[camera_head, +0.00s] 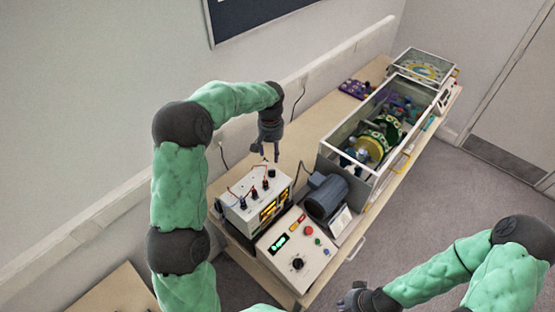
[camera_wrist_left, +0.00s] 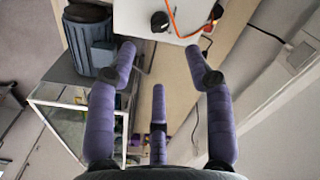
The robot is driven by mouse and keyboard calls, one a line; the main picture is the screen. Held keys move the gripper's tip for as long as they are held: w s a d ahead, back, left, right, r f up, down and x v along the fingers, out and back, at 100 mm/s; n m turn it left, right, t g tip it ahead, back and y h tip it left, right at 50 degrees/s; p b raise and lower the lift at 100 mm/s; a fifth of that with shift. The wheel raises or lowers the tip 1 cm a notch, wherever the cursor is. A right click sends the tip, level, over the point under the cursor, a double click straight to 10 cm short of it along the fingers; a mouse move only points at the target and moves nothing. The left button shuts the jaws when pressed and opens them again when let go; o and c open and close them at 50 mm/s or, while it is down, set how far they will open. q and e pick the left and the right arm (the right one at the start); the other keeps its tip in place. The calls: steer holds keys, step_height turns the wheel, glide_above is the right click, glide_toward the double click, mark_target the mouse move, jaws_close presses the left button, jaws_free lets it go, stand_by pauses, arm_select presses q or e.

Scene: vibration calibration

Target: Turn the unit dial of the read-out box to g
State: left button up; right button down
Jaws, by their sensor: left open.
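A white box with amber displays (camera_head: 268,212) stands on the bench, with black knobs and red leads on top. In front of it, a second white box (camera_head: 290,242) has a green display, coloured buttons and a black dial (camera_head: 297,263). Which one is the read-out box, and any unit marks, I cannot make out. My left gripper (camera_head: 270,153) hangs open and empty above the back of the amber-display box. The left wrist view shows its spread fingers (camera_wrist_left: 160,75), with a white box (camera_wrist_left: 140,14) and black knob (camera_wrist_left: 159,21) beyond them. My right gripper (camera_head: 358,298) is at the bottom, its fingers unclear.
A dark grey motor-like unit (camera_head: 325,196) stands right of the boxes. A long clear-walled case (camera_head: 340,137) with green and yellow parts lies behind it. The wooden bench (camera_head: 302,122) has free room along the wall side. Loose cables run near the boxes.

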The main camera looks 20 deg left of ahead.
mark_target(272, 171)
arm_select(q)
step_height(272, 171, down, 10)
steer(key=shift+s+f+p, duration=0.1)
steer(key=shift+s+p, duration=0.05)
steer(key=shift+p, duration=0.7)
steer(key=shift+f, duration=0.2)
jaws_close()
